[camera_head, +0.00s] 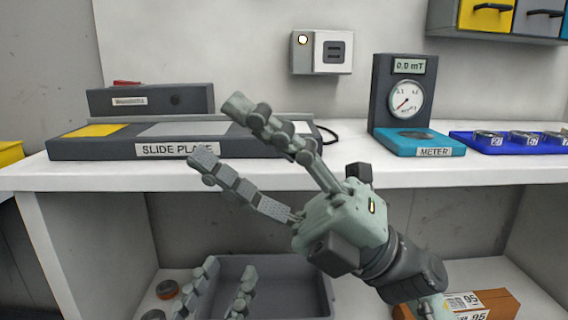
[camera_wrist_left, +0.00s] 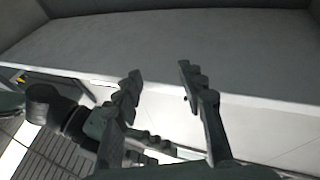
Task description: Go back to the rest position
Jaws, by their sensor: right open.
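My right gripper (camera_head: 221,131) reaches up and left from the lower right in the head view. Its two long fingers are spread and hold nothing. They cover part of the front of the device labelled SLIDE PLATE (camera_head: 75,147); I cannot tell whether they touch it. My left gripper (camera_head: 230,267) is at the bottom of the head view, in front of the grey bin. Only its fingers show there, apart. In the left wrist view the left gripper (camera_wrist_left: 159,74) also has its fingers apart, with nothing between them.
The white bench (camera_head: 400,172) carries a meter (camera_head: 402,100) and a blue tray (camera_head: 480,145) at the right. A grey bin (camera_head: 305,275) and brown boxes (camera_head: 500,305) are on the lower shelf. A small box (camera_head: 321,52) is on the wall. Bare bench lies between slide plate and meter.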

